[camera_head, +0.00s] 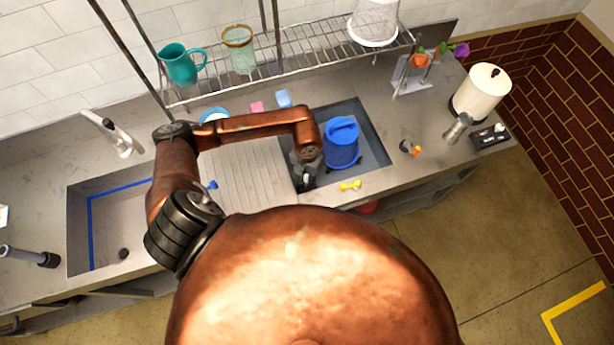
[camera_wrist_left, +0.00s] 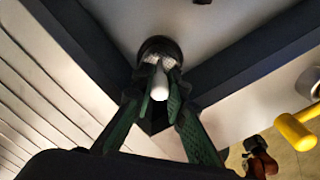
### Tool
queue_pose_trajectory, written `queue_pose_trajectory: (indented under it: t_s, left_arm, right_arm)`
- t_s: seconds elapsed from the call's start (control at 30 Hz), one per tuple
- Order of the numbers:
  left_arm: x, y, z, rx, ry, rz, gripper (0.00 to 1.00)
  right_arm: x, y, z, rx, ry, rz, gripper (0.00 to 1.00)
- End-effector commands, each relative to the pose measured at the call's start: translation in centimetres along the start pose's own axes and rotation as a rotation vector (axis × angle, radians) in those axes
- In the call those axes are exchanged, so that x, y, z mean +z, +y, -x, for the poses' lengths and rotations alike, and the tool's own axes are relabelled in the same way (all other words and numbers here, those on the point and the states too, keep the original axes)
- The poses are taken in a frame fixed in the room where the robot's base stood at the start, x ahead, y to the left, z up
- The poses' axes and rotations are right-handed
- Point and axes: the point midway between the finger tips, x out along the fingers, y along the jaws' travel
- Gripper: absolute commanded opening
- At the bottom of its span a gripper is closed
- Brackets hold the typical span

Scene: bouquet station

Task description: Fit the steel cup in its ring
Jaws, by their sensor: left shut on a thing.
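A grey metal cup-shaped thing (camera_head: 457,128), likely the steel cup, stands on the right counter, between a cream canister and a small black tray. I cannot make out its ring. My left gripper (camera_head: 304,182) is low at the front left corner of the right sink basin, far left of that cup. In the left wrist view its fingers (camera_wrist_left: 161,85) are closed on a small pale, round-ended thing (camera_wrist_left: 160,90). A dark round shape (camera_wrist_left: 160,48) lies just beyond the fingertips; I cannot tell whether it belongs to the held thing. My right gripper is not in view.
A blue bucket (camera_head: 341,145) stands in the right basin (camera_head: 372,140), right of my gripper. A yellow object (camera_head: 350,185) lies on the front rim. The cream canister (camera_head: 482,92) and black tray (camera_head: 490,137) are far right. A wire rack (camera_head: 300,62) spans the back.

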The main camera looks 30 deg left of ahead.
Motion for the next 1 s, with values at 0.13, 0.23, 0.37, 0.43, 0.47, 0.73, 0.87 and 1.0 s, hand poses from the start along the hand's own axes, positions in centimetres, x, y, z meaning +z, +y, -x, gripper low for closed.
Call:
queue_pose_trajectory:
  t_s: [0.13, 0.23, 0.37, 0.43, 0.47, 0.73, 0.87, 1.0]
  left_arm:
    - [0.0, 0.0, -0.5, 0.000, 0.000, 0.000, 0.00]
    - [0.0, 0.0, -0.8, 0.000, 0.000, 0.000, 0.00]
    - [0.0, 0.0, -1.1, 0.000, 0.000, 0.000, 0.00]
    - [0.0, 0.0, -1.2, 0.000, 0.000, 0.000, 0.00]
    - [0.0, 0.0, -1.2, 0.000, 0.000, 0.000, 0.00]
    - [0.0, 0.0, -1.1, 0.000, 0.000, 0.000, 0.17]
    - [0.0, 0.0, -1.1, 0.000, 0.000, 0.000, 0.26]
    - [0.0, 0.0, -1.1, 0.000, 0.000, 0.000, 0.34]
  right_arm:
    - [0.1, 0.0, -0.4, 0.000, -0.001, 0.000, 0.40]
    - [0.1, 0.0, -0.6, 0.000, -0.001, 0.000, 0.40]
    - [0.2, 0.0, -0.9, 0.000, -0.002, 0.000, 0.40]
    - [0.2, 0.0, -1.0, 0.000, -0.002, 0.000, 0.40]
    - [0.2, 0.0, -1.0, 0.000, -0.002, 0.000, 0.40]
    - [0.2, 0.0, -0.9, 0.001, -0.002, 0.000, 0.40]
    - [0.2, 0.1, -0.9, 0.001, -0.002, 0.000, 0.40]
    - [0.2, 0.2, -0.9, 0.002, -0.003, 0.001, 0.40]
